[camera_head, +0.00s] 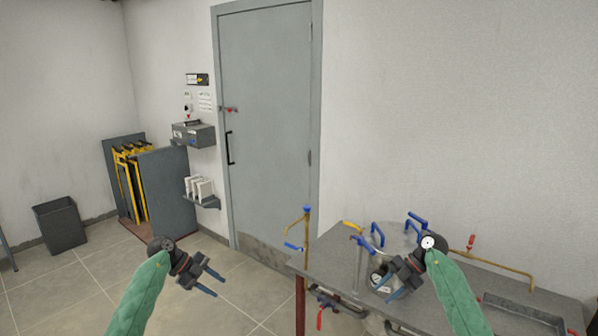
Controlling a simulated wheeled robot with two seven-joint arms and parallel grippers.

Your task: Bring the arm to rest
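My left arm comes in from the lower left in a green sleeve. Its gripper (207,281) is over the tiled floor, left of the table, with its two fingers apart and nothing between them. My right arm comes in from the lower right. Its gripper (388,284) is in front of a metal vessel with blue-handled valves (378,235) on the table. The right fingers look spread and no held object shows. The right gripper hides part of the vessel and its round gauge; I cannot tell whether it touches them.
The grey table (340,251) carries pipes with a red handle (471,242) and a dark tray (522,314). A grey door (268,120) stands behind. A bin (60,225) and a rack with yellow frames (130,185) are at the left. The floor between is clear.

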